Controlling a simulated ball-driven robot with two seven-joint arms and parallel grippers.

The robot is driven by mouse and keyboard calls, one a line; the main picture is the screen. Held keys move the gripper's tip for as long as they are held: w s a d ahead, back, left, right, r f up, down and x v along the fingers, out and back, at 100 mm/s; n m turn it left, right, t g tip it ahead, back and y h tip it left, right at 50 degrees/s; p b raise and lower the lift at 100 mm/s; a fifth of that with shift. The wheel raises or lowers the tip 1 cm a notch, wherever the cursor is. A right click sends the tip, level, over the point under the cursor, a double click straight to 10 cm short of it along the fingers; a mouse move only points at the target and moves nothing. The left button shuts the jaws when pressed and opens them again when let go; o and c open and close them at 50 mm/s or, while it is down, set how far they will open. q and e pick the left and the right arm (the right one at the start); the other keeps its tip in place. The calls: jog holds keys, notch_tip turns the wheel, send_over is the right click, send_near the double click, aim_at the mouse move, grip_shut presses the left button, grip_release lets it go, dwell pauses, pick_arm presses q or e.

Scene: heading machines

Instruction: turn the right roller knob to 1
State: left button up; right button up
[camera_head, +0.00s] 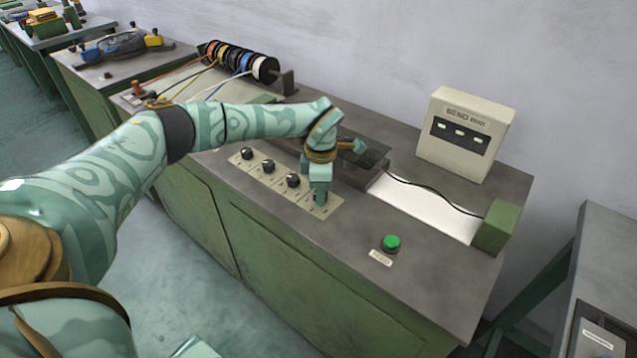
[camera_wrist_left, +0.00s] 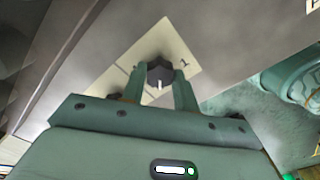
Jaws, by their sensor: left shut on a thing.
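The pale knob panel (camera_head: 257,178) lies on the machine top, with a row of dark knobs. Three knobs show to the left of my left gripper (camera_head: 320,196), which points down at the panel's right end. The rightmost knob is hidden behind the fingers in the head view. In the left wrist view that dark knob (camera_wrist_left: 160,72) sits between the two fingers of my left gripper (camera_wrist_left: 159,88), which are shut on it. A white mark shows on the knob's side toward the gripper. A printed "1" (camera_wrist_left: 183,63) stands to the knob's right. My right gripper is not in view.
A green button (camera_head: 391,242) stands on the machine top right of the panel. A beige display box (camera_head: 465,133) stands behind. A dark transparent cover (camera_head: 365,153) is close behind my left gripper. Wire spools (camera_head: 237,60) stand at the back left.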

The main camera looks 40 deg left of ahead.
pick_arm(q)
jog(key=n+p, duration=0.2)
jog(key=n, duration=0.1)
jog(key=n+p, duration=0.1)
jog(key=shift+r+n, duration=0.3)
jog(key=n+p, duration=0.3)
jog(key=n, duration=0.1)
jog(key=shift+w+n, duration=0.1)
jog(key=shift+n, duration=0.2)
jog(key=n+p, duration=0.3)
jog(key=n, duration=0.2)
jog(key=n+p, duration=0.2)
jog(key=n, duration=0.3)
jog(key=shift+a+f, duration=0.1)
jog(key=shift+f, duration=0.05)
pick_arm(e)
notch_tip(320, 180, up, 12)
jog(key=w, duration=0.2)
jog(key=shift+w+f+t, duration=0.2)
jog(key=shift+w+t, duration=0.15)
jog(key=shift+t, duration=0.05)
pick_arm(q)
jog(key=shift+n, duration=0.3)
jog(key=o, duration=1)
